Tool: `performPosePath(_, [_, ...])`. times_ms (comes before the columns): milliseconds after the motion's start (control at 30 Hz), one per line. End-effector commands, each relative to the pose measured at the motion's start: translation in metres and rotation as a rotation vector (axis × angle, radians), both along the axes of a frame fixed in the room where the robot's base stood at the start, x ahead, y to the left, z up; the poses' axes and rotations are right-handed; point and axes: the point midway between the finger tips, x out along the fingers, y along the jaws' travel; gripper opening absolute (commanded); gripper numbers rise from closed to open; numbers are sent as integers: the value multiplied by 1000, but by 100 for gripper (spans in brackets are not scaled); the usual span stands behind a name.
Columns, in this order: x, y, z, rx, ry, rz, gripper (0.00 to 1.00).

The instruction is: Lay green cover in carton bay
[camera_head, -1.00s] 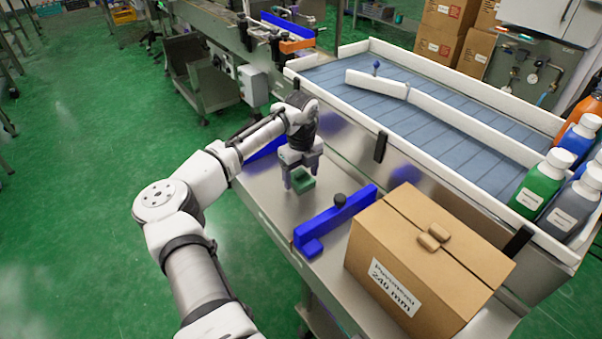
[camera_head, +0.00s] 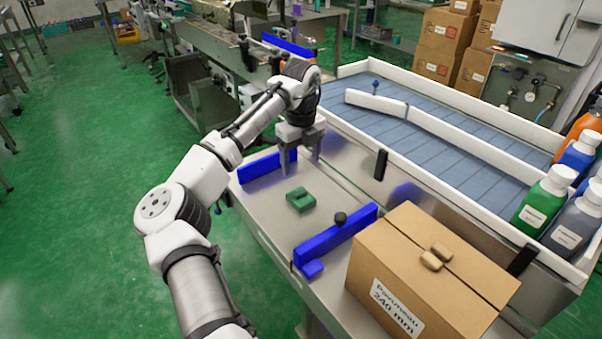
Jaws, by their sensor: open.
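The green cover (camera_head: 300,200) is a small dark green block with a notch in its top. It lies on the steel table (camera_head: 262,207) between two blue rails. My gripper (camera_head: 302,168) is open and empty, above and behind the cover, with its fingers pointing down and apart from it. A closed brown carton (camera_head: 435,275) with a white "240 mm" label stands at the right end of the table. I cannot make out a separate carton bay.
Blue rails (camera_head: 338,236) and (camera_head: 262,164) bound the table strip. A conveyor (camera_head: 440,125) with white side walls runs behind the table. Several bottles, including a green one (camera_head: 541,203), stand at its right end. Green floor lies open on the left.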

Motion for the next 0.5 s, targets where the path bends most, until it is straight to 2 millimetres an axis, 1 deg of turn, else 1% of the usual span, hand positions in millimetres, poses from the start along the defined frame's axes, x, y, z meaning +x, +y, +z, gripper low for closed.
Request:
performPosePath(100, [0, 0, 7, -1, 1, 1, 72])
performPosePath(367, [0, -1, 8, -4, -6, 3, 72])
performPosePath(467, [8, -15, 14, -60, -77, 31, 72])
performPosePath(500, [14, -25, 21, -109, -137, 56, 72])
